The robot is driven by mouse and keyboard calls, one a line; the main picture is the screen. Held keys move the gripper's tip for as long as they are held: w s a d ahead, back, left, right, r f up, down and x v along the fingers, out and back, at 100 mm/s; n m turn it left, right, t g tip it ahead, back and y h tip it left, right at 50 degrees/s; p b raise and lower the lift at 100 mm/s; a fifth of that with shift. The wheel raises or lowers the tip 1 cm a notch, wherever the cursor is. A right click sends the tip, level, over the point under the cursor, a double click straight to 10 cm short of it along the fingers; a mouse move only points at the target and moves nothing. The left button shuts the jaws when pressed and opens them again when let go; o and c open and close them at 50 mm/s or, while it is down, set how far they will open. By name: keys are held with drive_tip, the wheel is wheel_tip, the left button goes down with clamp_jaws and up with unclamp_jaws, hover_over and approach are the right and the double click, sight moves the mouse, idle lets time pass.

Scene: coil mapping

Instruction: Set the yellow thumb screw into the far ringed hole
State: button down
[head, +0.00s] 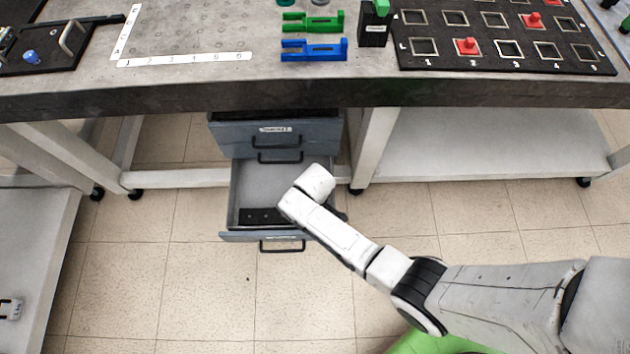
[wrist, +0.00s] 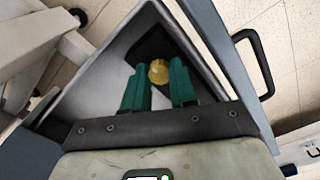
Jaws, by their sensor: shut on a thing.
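The yellow thumb screw (wrist: 158,72) shows in the wrist view as a round yellow head between the green fingertips of my gripper (wrist: 159,76). My gripper is shut on it, inside the open drawer, above or at the dark insert (wrist: 154,45); I cannot tell whether the screw is clear of the insert. In the head view my wrist is over the drawer (head: 236,195) and hides the fingers and the screw. I cannot make out a ringed hole in either view.
The drawer's handle (head: 282,247) faces front, below closed drawers (head: 272,135). The workbench (head: 180,97) edge overhangs behind. On it are a blue holder (head: 314,50), a green holder (head: 312,22), a black board (head: 450,62) with square openings and red pieces, and a black plate (head: 55,48).

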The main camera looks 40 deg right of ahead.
drive_tip(key=shift+r+p, duration=1.65)
drive_tip(key=shift+p, duration=0.05)
idle(0.3)
drive_tip(key=shift+r+p, duration=1.7)
drive_tip(key=shift+p, duration=0.1)
drive_tip(key=shift+r, duration=0.1)
